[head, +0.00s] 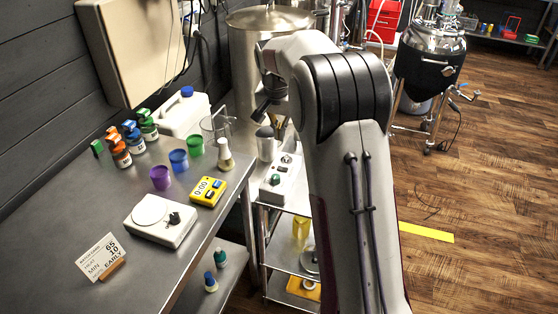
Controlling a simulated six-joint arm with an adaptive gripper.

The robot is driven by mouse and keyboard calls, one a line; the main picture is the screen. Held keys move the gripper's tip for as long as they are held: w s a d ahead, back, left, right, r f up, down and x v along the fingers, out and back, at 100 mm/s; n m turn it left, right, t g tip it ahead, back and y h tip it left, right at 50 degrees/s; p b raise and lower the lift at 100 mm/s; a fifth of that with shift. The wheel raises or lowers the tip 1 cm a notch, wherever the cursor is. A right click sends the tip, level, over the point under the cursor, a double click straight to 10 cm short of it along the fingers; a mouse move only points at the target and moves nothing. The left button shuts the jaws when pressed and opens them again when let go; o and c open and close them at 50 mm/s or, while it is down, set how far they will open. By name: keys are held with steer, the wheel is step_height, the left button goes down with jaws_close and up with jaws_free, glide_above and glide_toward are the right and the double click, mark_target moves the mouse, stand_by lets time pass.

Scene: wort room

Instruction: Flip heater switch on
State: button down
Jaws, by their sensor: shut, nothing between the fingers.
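A pale control box (285,188) stands on the top shelf of a small metal cart, beside the bench. It has a green knob (275,180) and a small dark control (286,159) higher up. I cannot tell which one is the heater switch or how it is set. A large steel kettle (258,50) stands behind it, partly hidden by my arm. My gripper (262,109) is partly hidden by my own wrist. It is shut and empty, above and behind the box, in front of the kettle and apart from the controls.
The steel bench (75,205) holds a white scale (160,220), a yellow timer (208,191), colored cups, small bottles and a white jug (185,112). A metal cup (265,143) stands close to the box. A wall cabinet (135,45) hangs above. Open floor lies right.

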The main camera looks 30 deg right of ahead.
steer(key=shift+f, duration=0.15)
glide_toward(278, 167)
steer(key=x, duration=0.5)
steer(key=shift+d+f, duration=0.15)
steer(key=shift+d, duration=0.3)
steer(key=shift+w+a+f, duration=0.1)
steer(key=shift+w+f, duration=0.05)
steer(key=shift+f, duration=0.45)
steer(key=shift+w+a+f, duration=0.2)
steer(key=shift+a+f, duration=0.1)
steer(key=shift+f, duration=0.25)
steer(key=shift+s+d, duration=0.1)
